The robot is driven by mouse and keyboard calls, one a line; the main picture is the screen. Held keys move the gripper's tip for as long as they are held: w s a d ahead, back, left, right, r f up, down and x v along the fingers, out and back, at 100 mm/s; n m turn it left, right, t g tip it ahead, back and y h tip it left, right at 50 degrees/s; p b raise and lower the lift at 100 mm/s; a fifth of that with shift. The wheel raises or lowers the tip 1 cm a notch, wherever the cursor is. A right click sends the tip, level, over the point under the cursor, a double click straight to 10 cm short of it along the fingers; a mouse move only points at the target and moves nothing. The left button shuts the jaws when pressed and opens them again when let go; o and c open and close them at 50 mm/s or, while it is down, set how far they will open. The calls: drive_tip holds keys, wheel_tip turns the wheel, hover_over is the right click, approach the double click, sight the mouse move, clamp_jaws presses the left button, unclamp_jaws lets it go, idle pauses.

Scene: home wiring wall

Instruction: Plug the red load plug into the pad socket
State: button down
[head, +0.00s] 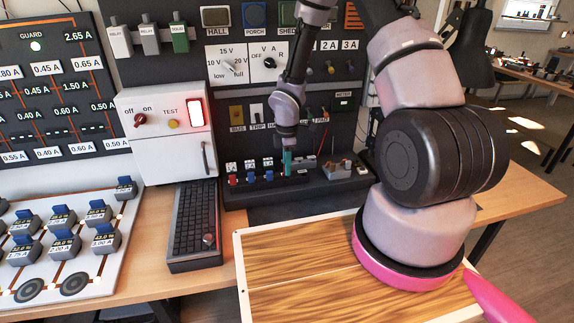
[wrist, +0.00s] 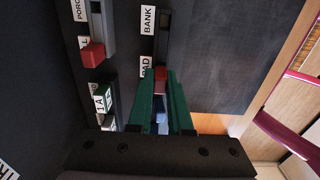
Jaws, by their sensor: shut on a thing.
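My gripper (wrist: 161,92) has its two green fingers closed around a plug whose red end (wrist: 160,73) shows at the fingertips. A bluish-white part shows between the fingers. The red end is at a dark slot strip beside the PAD label (wrist: 145,66), which is partly covered by a finger. I cannot tell whether the plug is seated in the pad socket. In the head view my gripper (head: 287,162) points down at the dark ledge below the panel; the plug is hidden there.
Another red block (wrist: 92,55) sits on a strip to the left in the wrist view. A red plug (head: 233,179) and blue plugs (head: 251,178) stand left of my gripper. A grey box (head: 337,171) is to its right. A keyboard-like unit (head: 193,222) lies front left.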

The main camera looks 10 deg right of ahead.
drive_tip(key=shift+f, duration=0.5)
drive_tip(key=c, duration=0.8)
unclamp_jaws()
drive_tip(key=shift+o, duration=0.2)
wheel_tip(320, 180, up, 11)
drive_tip(key=shift+f, duration=0.1)
